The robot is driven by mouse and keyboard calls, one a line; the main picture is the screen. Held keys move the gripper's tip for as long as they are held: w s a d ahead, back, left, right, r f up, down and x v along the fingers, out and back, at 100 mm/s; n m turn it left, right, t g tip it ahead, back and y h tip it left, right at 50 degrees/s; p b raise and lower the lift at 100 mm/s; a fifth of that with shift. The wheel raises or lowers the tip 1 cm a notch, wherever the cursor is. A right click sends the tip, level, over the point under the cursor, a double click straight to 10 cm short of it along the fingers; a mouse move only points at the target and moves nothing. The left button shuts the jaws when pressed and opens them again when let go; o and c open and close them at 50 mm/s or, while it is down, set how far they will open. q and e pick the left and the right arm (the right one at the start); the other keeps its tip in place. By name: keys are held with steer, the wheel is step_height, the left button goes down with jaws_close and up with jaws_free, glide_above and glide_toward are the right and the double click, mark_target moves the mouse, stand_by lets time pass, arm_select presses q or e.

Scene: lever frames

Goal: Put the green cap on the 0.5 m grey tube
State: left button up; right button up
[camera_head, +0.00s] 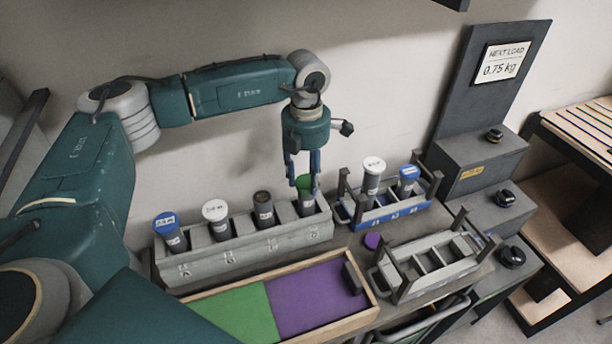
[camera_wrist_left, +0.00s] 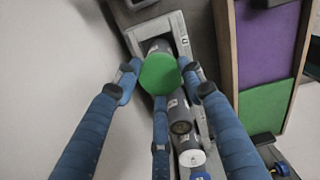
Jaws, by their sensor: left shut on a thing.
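The green cap (camera_head: 304,183) is between the blue fingers of my left gripper (camera_head: 303,180), which is shut on it. In the left wrist view the green cap (camera_wrist_left: 160,74) lies between the fingertips, over the end of a grey tube (camera_wrist_left: 159,47). That tube (camera_head: 306,207) stands in the right-end slot of the long grey rack (camera_head: 250,244). The cap looks on or right against the tube's top; I cannot tell if it is seated. An uncapped grey tube (camera_head: 263,208) stands one slot to the left. The tube labels are too small to read. My right gripper is not in view.
The rack also holds white-capped (camera_head: 216,220) and blue-capped (camera_head: 169,232) tubes. A blue carrier (camera_head: 391,211) holds two capped tubes. A purple cap (camera_head: 372,241) lies beside an empty grey carrier (camera_head: 428,275). A green-and-purple tray (camera_head: 372,301) is in front. A sign (camera_head: 502,61) reads 0.75 kg.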

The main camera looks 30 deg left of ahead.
arm_select(q)
steer(key=o, duration=0.9)
step_height(320, 180, up, 12)
stand_by(0.6)
